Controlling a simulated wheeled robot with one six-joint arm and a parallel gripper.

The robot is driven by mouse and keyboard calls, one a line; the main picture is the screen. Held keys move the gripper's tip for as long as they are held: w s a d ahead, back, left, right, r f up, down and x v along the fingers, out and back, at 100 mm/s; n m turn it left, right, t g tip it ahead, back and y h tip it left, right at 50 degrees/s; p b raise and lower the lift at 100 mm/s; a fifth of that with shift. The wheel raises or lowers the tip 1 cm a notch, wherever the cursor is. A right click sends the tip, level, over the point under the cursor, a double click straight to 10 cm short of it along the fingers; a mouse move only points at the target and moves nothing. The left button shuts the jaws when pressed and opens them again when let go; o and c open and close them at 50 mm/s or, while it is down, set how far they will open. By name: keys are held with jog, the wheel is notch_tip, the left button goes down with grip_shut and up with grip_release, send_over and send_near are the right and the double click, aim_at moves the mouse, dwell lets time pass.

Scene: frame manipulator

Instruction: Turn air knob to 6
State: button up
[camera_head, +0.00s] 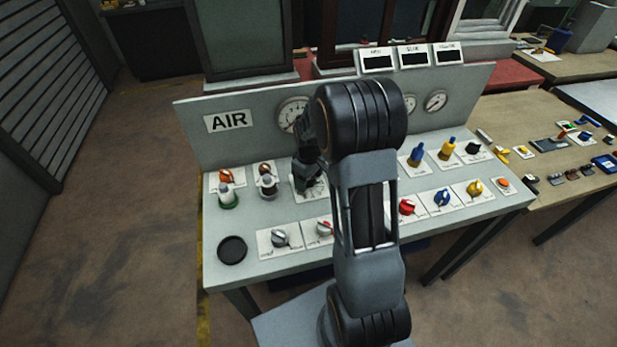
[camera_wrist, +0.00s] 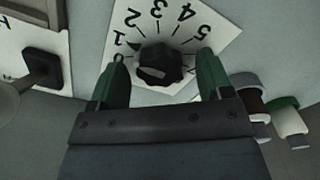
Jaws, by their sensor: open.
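The air knob (camera_wrist: 160,66) is black and ribbed, on a white dial plate (camera_wrist: 178,20) with numbers from 0 to 5 showing in the wrist view. A 6 is not visible. A small dark point on the knob's rim lies near the 1; I cannot read the setting for certain. My gripper (camera_wrist: 162,57) is open, with one green finger on each side of the knob. Small gaps seem to show; I cannot tell whether either finger touches. In the head view my gripper (camera_head: 308,165) is over the dial plate (camera_head: 308,194) and mostly hides the knob.
The grey console (camera_head: 215,275) has an AIR sign (camera_head: 228,121) and a round gauge (camera_head: 293,115) behind my gripper. Silver (camera_head: 281,239) and red (camera_head: 407,207) knobs sit in front. Blue and yellow levers (camera_head: 449,147) stand right.

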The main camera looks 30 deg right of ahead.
jog(key=shift+c, duration=0.5)
jog(key=c, duration=0.8)
jog(key=shift+m, duration=0.3)
